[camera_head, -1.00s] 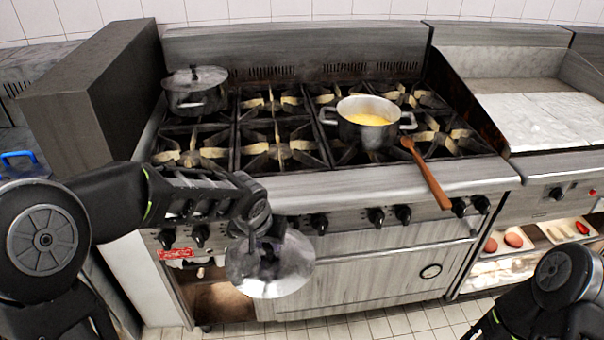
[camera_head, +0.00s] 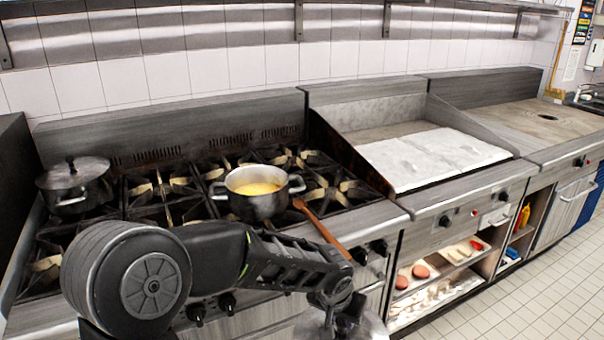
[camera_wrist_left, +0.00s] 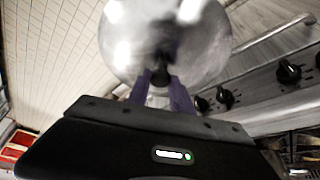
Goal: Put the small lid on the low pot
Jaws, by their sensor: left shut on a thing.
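The small lid (camera_wrist_left: 125,45) is a round, shiny metal disc with a dark knob. My left gripper (camera_wrist_left: 160,78) is shut on the knob. In the head view the lid (camera_head: 374,328) is partly cut off at the bottom edge, with my left gripper (camera_head: 345,318) at it, in front of the stove and below its top. The open low pot (camera_head: 257,203), grey metal with two side handles and yellow contents, stands on the stove, up and left of the gripper. My right gripper is not in view.
A lidded pot (camera_head: 74,184) stands at the stove's left. A wooden spoon (camera_head: 322,229) lies beside the open pot, its handle over the front edge. A griddle (camera_head: 435,158) is to the right. Shelves with food (camera_head: 440,272) are below it. The tiled floor (camera_head: 530,275) at right is clear.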

